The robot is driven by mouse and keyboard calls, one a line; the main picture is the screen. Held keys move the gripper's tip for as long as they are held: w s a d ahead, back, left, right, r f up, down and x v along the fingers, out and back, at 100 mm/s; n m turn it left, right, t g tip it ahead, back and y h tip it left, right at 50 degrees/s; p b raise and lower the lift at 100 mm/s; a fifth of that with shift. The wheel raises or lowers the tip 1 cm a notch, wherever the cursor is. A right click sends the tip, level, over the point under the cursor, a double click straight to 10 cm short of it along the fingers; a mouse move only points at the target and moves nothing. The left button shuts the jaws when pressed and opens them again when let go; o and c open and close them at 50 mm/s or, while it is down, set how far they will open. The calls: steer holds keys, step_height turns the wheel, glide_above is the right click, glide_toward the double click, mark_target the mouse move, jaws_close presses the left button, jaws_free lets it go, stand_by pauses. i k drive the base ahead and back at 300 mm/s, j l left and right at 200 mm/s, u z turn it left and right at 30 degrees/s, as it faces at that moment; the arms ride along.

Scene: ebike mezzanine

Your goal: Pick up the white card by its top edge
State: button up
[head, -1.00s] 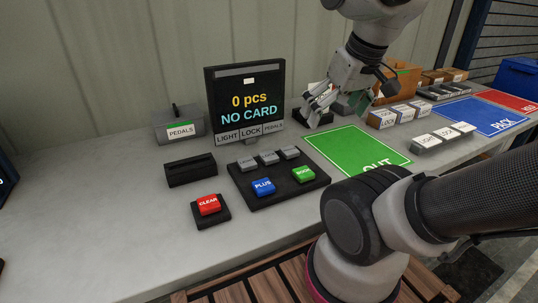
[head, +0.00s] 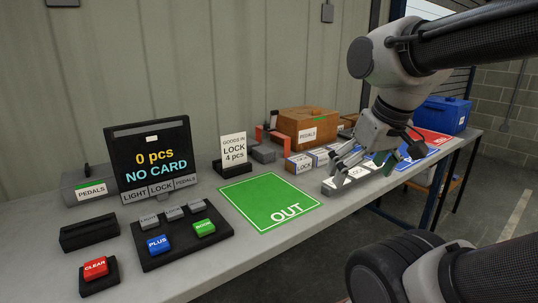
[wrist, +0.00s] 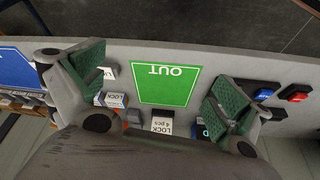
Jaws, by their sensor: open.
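The white card (head: 234,147) reads "GOODS IN LOCK 4 pcs". It stands upright in a small black holder (head: 236,168) behind the green OUT mat. In the wrist view the card (wrist: 162,125) shows upside down near the lower middle, between the fingers and partly cut off by my gripper's body. My gripper (head: 362,163) is open and empty. It hangs to the right of the card and apart from it, above the row of small white-labelled boxes. In the wrist view its green-padded fingers are spread wide (wrist: 155,84).
The green OUT mat (head: 268,203) is bare. A black display (head: 150,159) reads "NO CARD", with a black slotted block (head: 88,231) and a button panel (head: 182,237) before it. A cardboard PEDALS box (head: 309,126), LOCK boxes (head: 299,166) and a blue bin (head: 446,114) stand right.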

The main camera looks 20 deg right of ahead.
mark_target(234, 146)
steer(key=i+l+u, duration=0.25)
steer(key=l, duration=0.3)
steer(key=i+l+u, duration=0.25)
steer(key=l, duration=0.4)
